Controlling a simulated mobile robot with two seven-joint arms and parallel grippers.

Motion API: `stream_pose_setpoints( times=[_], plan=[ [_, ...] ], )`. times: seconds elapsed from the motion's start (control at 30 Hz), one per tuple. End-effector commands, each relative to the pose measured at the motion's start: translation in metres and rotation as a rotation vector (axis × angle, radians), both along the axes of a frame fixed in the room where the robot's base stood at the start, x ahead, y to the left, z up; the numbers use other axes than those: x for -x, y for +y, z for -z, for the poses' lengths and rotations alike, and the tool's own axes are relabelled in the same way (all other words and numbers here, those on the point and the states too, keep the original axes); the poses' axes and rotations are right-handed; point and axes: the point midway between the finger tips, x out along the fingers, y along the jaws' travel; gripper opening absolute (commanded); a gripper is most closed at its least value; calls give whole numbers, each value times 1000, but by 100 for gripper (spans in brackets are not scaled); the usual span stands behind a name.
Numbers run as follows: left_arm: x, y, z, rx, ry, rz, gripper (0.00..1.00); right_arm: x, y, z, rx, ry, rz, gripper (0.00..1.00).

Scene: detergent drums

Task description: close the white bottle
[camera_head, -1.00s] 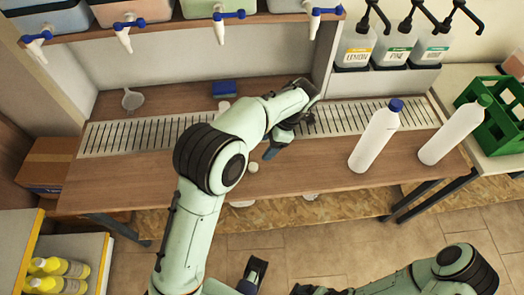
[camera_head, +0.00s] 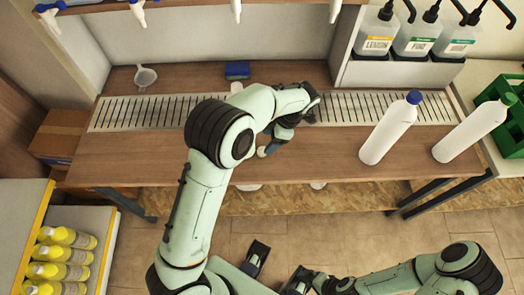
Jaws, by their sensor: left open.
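A white bottle with a blue cap (camera_head: 393,130) stands upright on the right part of the wooden counter. A second white bottle with a green cap (camera_head: 470,132) stands to its right. My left gripper (camera_head: 272,143) is low over the middle of the counter, left of both bottles and apart from them; its jaws are open but partly hidden by its own wrist. A small pale round thing (camera_head: 262,152) shows beside its fingertip; I cannot tell whether they touch. My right gripper (camera_head: 276,269) is in front of the counter, its two dark fingers apart and empty.
A slotted metal grate (camera_head: 140,113) runs along the counter. Pump containers (camera_head: 378,38) stand at the back right, a green crate (camera_head: 508,140) at the right edge. Yellow bottles (camera_head: 62,254) fill the lower left shelf.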

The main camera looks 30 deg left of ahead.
Motion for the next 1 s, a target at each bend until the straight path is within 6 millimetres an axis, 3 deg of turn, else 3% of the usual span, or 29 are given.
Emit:
stream_pose_setpoints(
  times=[0.47,0.8,1.0],
  plan=[
    [2,3,11,0,0,0,66,0,0,1,0,0,0,100],
    [11,14,54,-1,1,0,66,1,0,3,0,1,0,100],
    [12,15,58,0,-1,0,66,1,0,3,0,1,0,100]
  ],
)
